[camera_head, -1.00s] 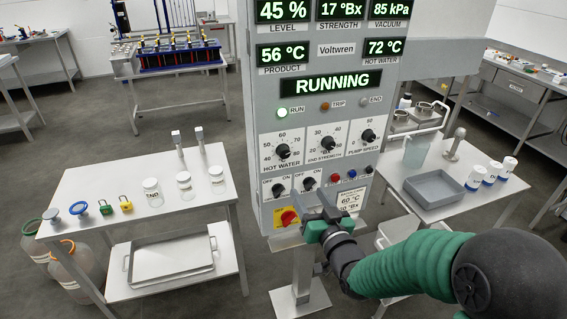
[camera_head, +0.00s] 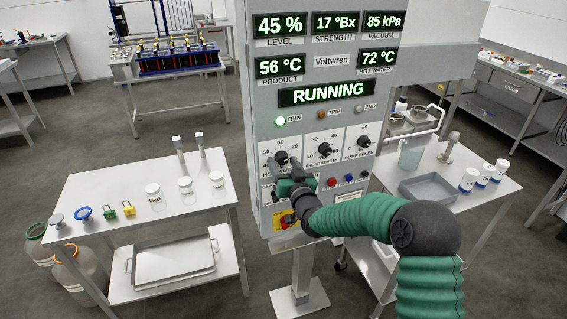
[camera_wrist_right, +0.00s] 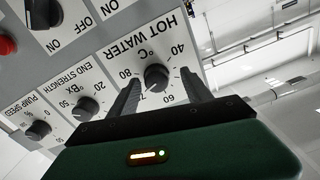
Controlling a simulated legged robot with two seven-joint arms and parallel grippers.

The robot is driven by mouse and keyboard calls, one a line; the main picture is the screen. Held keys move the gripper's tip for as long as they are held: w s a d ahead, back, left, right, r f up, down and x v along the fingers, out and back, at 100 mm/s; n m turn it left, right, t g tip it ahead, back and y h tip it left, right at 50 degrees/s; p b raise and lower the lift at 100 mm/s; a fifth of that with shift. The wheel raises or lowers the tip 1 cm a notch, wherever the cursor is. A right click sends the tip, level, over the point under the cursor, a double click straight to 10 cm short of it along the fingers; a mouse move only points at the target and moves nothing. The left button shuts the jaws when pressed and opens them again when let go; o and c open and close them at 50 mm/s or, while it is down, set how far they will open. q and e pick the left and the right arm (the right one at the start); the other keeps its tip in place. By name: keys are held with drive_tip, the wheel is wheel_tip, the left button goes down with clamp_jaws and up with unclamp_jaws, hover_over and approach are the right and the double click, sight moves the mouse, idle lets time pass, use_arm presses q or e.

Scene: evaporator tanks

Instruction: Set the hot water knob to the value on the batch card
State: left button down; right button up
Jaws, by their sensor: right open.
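The hot water knob (camera_head: 281,158) is a black round dial on the grey control panel (camera_head: 262,100), with a scale around it. It also shows in the right wrist view (camera_wrist_right: 157,77). My right gripper (camera_head: 285,172) is open in front of the panel at this knob. In the wrist view its two fingers (camera_wrist_right: 161,88) lie one on each side of the knob; I cannot tell whether they touch it. The knob's exact setting is hard to read. The hot water display (camera_head: 378,57) reads 72 °C. The batch card (camera_head: 348,196) is largely hidden by my right arm. My left gripper is not in view.
The end strength knob (camera_head: 324,149) and pump speed knob (camera_head: 364,142) sit to the right. Switches and small buttons (camera_head: 349,178) lie below, with a red-yellow switch (camera_head: 288,219) near the bottom. Tables (camera_head: 130,185) stand on both sides.

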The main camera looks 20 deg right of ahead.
drive_tip(key=shift+w+d+f, duration=0.15)
drive_tip(key=shift+d+f, duration=0.05)
drive_tip(key=shift+d, duration=0.25)
drive_tip(key=c, duration=0.6)
drive_tip(key=shift+a, duration=0.2)
clamp_jaws()
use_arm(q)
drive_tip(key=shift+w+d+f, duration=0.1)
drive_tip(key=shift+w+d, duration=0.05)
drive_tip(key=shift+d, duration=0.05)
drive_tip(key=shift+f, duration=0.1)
use_arm(e)
drive_tip(key=shift+d+b, duration=0.1)
drive_tip(key=shift+b, duration=0.3)
drive_tip(key=shift+f+n+b, duration=0.1)
drive_tip(key=shift+n+b, duration=0.55)
drive_tip(key=shift+n, duration=0.05)
drive_tip(key=n+b, duration=0.9)
drive_tip(key=b, duration=0.1)
drive_tip(key=shift+n+b, duration=0.3)
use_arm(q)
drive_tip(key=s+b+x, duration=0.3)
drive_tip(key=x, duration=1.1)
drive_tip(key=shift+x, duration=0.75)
use_arm(e)
drive_tip(key=shift+n, duration=1.6)
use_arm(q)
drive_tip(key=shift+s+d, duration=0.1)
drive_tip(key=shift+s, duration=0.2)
